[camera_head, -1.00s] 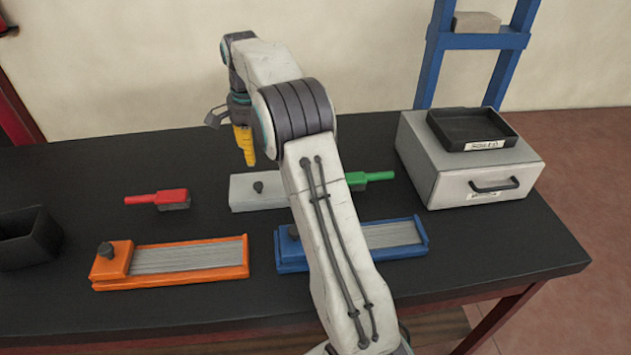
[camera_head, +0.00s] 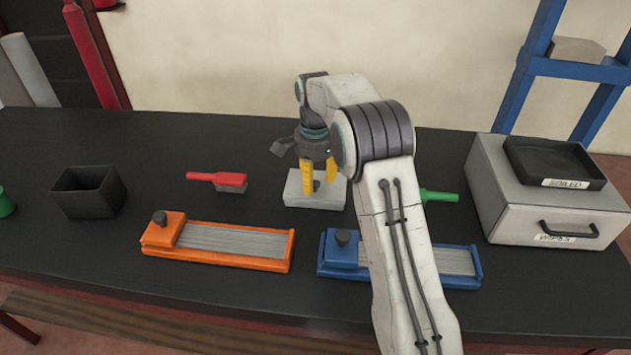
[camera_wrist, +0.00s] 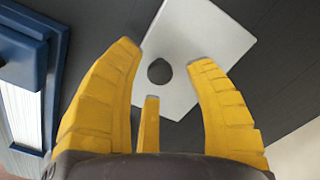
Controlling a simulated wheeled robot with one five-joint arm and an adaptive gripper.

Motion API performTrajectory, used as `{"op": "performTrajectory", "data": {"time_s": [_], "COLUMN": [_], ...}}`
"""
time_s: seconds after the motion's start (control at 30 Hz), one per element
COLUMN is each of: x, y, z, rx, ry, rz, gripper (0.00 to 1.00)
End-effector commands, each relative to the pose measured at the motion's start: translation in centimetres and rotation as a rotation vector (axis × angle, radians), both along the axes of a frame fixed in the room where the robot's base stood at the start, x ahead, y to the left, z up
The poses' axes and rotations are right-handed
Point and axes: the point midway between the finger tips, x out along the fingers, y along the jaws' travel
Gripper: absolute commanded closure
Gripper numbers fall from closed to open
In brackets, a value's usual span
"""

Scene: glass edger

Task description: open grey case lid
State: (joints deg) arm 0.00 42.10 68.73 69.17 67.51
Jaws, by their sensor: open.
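The grey case (camera_head: 303,198) is a light grey box on the black bench, behind the orange and blue trays. Its lid is closed and has a dark round knob (camera_head: 317,186) on top. My gripper (camera_head: 319,190) is open, yellow fingers pointing down, over the case with the knob between or just beyond them. In the wrist view the open fingers (camera_wrist: 165,85) reach toward the grey lid (camera_wrist: 215,40), and the dark knob (camera_wrist: 159,71) shows between the fingertips. Whether the fingers touch anything cannot be told. My arm hides part of the bench to the right of the case.
A red brush (camera_head: 230,183) lies left of the case and a green-handled brush (camera_head: 440,196) lies right. In front are an orange tray (camera_head: 220,243) and a blue tray (camera_head: 445,262). A black bin (camera_head: 88,195) stands left. A drawer box (camera_head: 555,220) carries a black tray (camera_head: 553,162).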

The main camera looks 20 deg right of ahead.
Motion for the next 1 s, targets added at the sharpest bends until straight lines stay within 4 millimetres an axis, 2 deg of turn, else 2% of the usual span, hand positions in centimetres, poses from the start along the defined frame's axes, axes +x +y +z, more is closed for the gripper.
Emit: {"op": "performTrajectory", "data": {"time_s": [0.17,0.5,1.0], "x": [-0.04,-0.02,-0.01], "y": [-0.02,-0.02,-0.02], "z": [-0.80,-0.91,-0.88], "rx": [0.000,0.000,0.000], "ry": [0.001,0.000,0.000], "rz": [0.000,0.000,0.000], "gripper": [0.51,0.51,0.96]}}
